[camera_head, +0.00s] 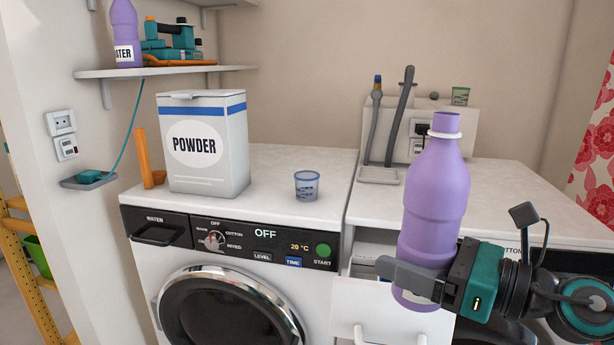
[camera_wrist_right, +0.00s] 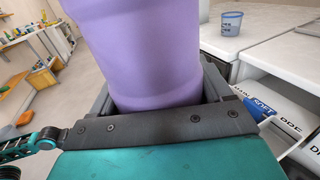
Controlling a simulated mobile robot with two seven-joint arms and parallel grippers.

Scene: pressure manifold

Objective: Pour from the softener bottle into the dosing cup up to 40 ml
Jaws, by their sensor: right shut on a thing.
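A purple bottle with a white ring at its neck (camera_head: 435,195) is upright in my right gripper (camera_head: 415,278). The gripper is shut around its lower part, in front of the right-hand machine. The bottle's label is mostly hidden in the head view. The bottle also fills the middle of the right wrist view (camera_wrist_right: 145,50). A small clear cup with a blue rim (camera_head: 307,186) stands on the left washing machine's top, left of the bottle and apart from it. It also shows in the right wrist view (camera_wrist_right: 231,23). Its contents cannot be made out. My left gripper is not in view.
A white POWDER box (camera_head: 203,145) and an orange item (camera_head: 149,160) stand left of the cup. An open drawer (camera_head: 385,310) is below the bottle. A grey hose (camera_head: 401,115) rises behind. Another purple bottle (camera_head: 125,35) is on the shelf. The worktop around the cup is clear.

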